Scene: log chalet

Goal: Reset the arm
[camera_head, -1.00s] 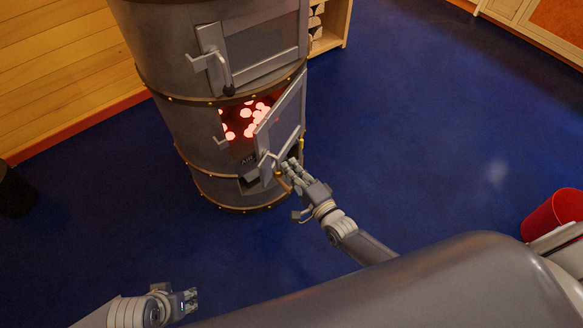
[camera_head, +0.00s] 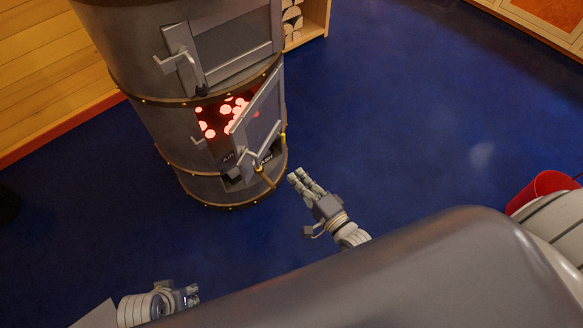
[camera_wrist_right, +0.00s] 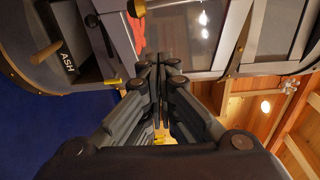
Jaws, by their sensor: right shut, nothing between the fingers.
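My right gripper (camera_head: 305,183) is shut and empty over the blue floor, just right of the stove's lower part and apart from it. In the right wrist view its closed fingers (camera_wrist_right: 158,75) point at the stove front. My left gripper (camera_head: 190,295) is low at the left in the head view, partly cut off by my own body; its finger opening is too small to tell. The grey stove (camera_head: 165,130) stands upright, with its lower door (camera_head: 262,112) ajar and glowing red embers (camera_head: 222,115) behind it.
The stove's closed upper door (camera_head: 235,42) has a handle sticking out. A wood rack (camera_head: 305,22) stands behind the stove. A red bucket (camera_head: 540,188) is at the right. The blue floor (camera_head: 400,110) right of the stove is clear.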

